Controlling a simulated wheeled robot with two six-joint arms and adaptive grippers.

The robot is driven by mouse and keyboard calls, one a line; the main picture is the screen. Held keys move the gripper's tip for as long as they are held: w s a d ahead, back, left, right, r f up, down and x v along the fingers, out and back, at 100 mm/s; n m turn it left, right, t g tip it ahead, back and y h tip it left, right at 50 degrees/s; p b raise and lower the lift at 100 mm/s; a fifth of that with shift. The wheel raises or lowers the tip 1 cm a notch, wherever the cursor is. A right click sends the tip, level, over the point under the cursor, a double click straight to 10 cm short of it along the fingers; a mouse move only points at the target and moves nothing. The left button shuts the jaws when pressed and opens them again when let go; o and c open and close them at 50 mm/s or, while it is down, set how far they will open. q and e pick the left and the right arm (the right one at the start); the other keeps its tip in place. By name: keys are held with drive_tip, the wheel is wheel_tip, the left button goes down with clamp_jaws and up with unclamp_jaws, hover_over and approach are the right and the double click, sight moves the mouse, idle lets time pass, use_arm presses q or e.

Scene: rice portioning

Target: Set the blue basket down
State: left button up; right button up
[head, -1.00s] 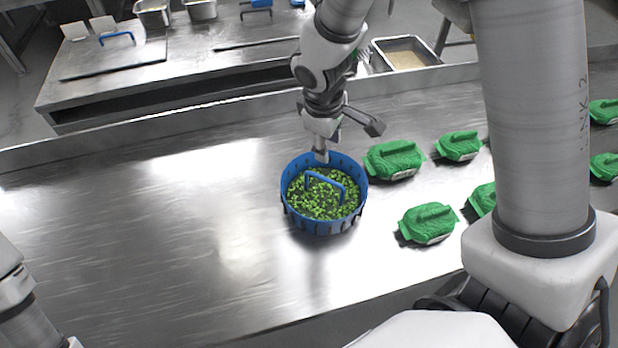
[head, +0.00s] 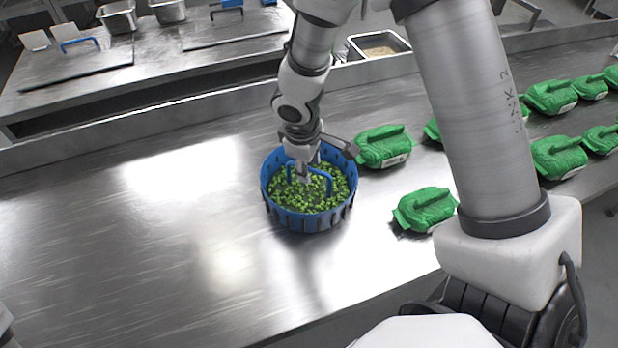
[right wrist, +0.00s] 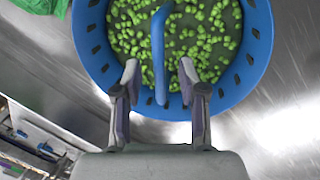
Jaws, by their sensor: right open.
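The blue basket (head: 307,222) stands upright on the steel table (head: 130,235), full of green pieces. It also shows in the right wrist view (right wrist: 262,45). Its blue handle (head: 322,172) arches over the contents. My right gripper (head: 303,172) is over the basket at the handle. In the right wrist view the fingers of my right gripper (right wrist: 158,76) are apart, one on each side of the blue handle (right wrist: 158,50), with gaps visible. My left gripper is out of view.
Several green bags (head: 425,208) lie on the table to the right of the basket, one (head: 383,147) close beside it. The table is clear to the left. A second counter (head: 150,75) behind holds metal pans (head: 118,18).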

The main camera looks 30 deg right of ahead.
drive_tip(key=shift+w+d+f, duration=0.1)
drive_tip(key=shift+d+f, duration=0.05)
drive_tip(key=shift+f, duration=0.7)
drive_tip(key=shift+w+f, duration=0.1)
drive_tip(key=shift+w, duration=0.1)
drive_tip(key=shift+s, duration=0.2)
drive_tip(key=shift+w+f+b, duration=0.1)
drive_tip(key=shift+f+b, duration=0.1)
drive_tip(key=shift+b, duration=0.2)
clamp_jaws()
